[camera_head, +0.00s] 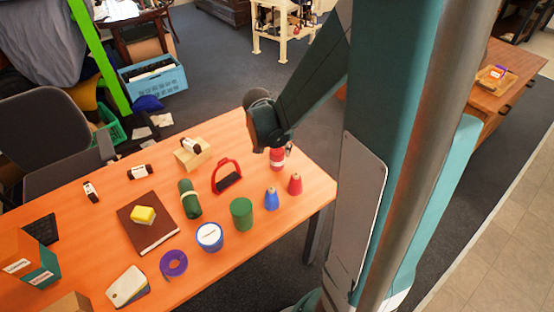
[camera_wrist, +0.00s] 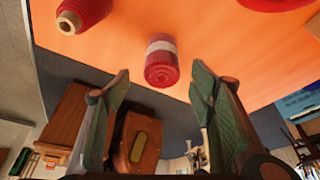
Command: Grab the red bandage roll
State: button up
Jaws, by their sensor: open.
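The red bandage roll (camera_head: 277,158) with a pale band is near the far right edge of the orange table (camera_head: 103,237). My gripper is just behind it, partly hidden by my arm. In the wrist view the red bandage roll (camera_wrist: 161,70) shows between and just beyond the fingertips of my gripper (camera_wrist: 160,76). The fingers are spread on either side with visible gaps, so the gripper is open and empty. I cannot tell the exact distance to the roll.
A red cone-shaped spool (camera_head: 295,184) and a blue one (camera_head: 271,199) stand in front of the roll. A red-handled object (camera_head: 227,176) is to its left. A green roll (camera_head: 190,199), green cylinder (camera_head: 241,214) and blue-white tub (camera_head: 209,236) are further left.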

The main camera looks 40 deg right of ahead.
aim_at(276, 152)
jog(key=shift+x, duration=1.1)
jog(key=shift+b, duration=0.3)
jog(key=shift+a+b+x, duration=0.2)
jog(key=shift+b+x, duration=0.75)
jog(key=shift+x, duration=1.65)
jog(key=c, duration=1)
